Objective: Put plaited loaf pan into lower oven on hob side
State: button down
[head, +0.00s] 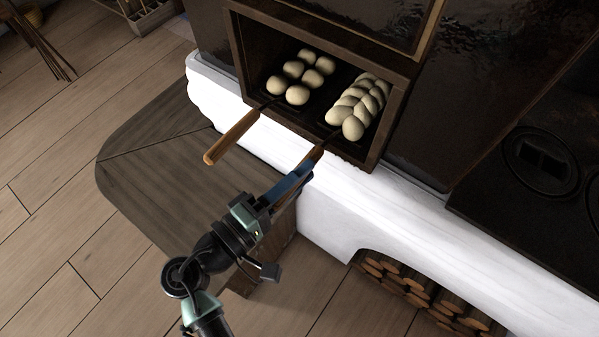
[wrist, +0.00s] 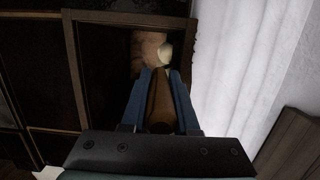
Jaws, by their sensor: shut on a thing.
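The plaited loaf pan is dark and carries a pale braided loaf (head: 357,105). It lies inside the right half of the open oven compartment (head: 378,140), its wooden handle (head: 318,152) sticking out over the front edge. My gripper (head: 304,175) is shut on this handle, just outside the opening. In the wrist view the blue fingers flank the brown handle (wrist: 160,106), with a pale bit of loaf (wrist: 165,54) beyond. The pan's floor is mostly hidden by the loaf, and its back end is in shadow.
A second pan with several round rolls (head: 297,94) sits in the oven's left half, its wooden handle (head: 232,136) jutting out. A white ledge (head: 390,208) runs below the opening. The hob (head: 540,160) is at right, a wooden bench (head: 160,160) at left, firewood (head: 425,298) below.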

jog(key=c, duration=0.6)
grip_release()
jog(key=shift+f, duration=0.1)
jog(key=v, duration=1.3)
